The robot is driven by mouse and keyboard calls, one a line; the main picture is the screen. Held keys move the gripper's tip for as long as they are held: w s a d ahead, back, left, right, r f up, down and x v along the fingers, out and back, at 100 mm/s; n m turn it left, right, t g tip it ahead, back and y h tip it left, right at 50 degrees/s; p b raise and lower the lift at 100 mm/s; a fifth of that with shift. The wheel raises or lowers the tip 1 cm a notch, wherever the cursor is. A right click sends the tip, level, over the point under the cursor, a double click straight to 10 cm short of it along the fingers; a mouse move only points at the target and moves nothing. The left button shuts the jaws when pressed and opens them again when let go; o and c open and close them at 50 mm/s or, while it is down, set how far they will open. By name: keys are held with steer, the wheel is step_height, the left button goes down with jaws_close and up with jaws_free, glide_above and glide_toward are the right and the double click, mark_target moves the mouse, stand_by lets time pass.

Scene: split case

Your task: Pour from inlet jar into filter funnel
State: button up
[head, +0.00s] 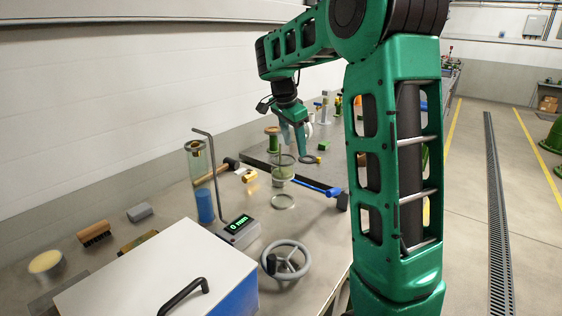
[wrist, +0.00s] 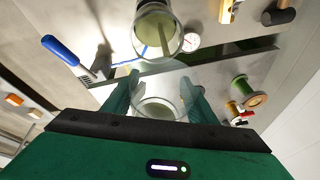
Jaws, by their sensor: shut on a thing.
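My gripper (head: 295,142) is shut on a clear glass jar, the inlet jar; the jar (wrist: 160,107) shows between both fingers in the wrist view. In the head view the fingers mostly hide it. The filter funnel, a clear glass vessel (head: 283,168), stands just below and in front of my gripper. In the wrist view the funnel (wrist: 158,30) lies just beyond the held jar, with a greenish disc inside. The jar's rim and the funnel appear close together; I cannot tell if they touch. The jar's tilt and contents are unclear.
A glass cylinder with blue content (head: 203,185), a bent rod, and a green display (head: 238,225) stand left of the funnel. A handwheel (head: 286,262) and white case (head: 160,275) are nearer. A blue-handled tool (head: 318,187) lies right. Spools (wrist: 240,85) stand beside my gripper.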

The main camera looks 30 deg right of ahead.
steer(key=shift+d+r+y, duration=0.15)
steer(key=shift+r+y, duration=0.1)
steer(key=shift+y, duration=0.25)
steer(key=shift+a+r+y, duration=0.35)
steer(key=shift+y, duration=0.45)
steer(key=shift+a+f+y, duration=0.1)
steer(key=shift+a+y, duration=0.1)
steer(key=shift+y, duration=0.1)
steer(key=shift+f+y, duration=0.15)
steer(key=shift+y, duration=0.15)
steer(key=shift+f+y, duration=0.1)
steer(key=shift+y, duration=0.2)
steer(key=shift+a+r+y, duration=0.25)
steer(key=shift+r+y, duration=0.1)
steer(key=shift+y, duration=0.55)
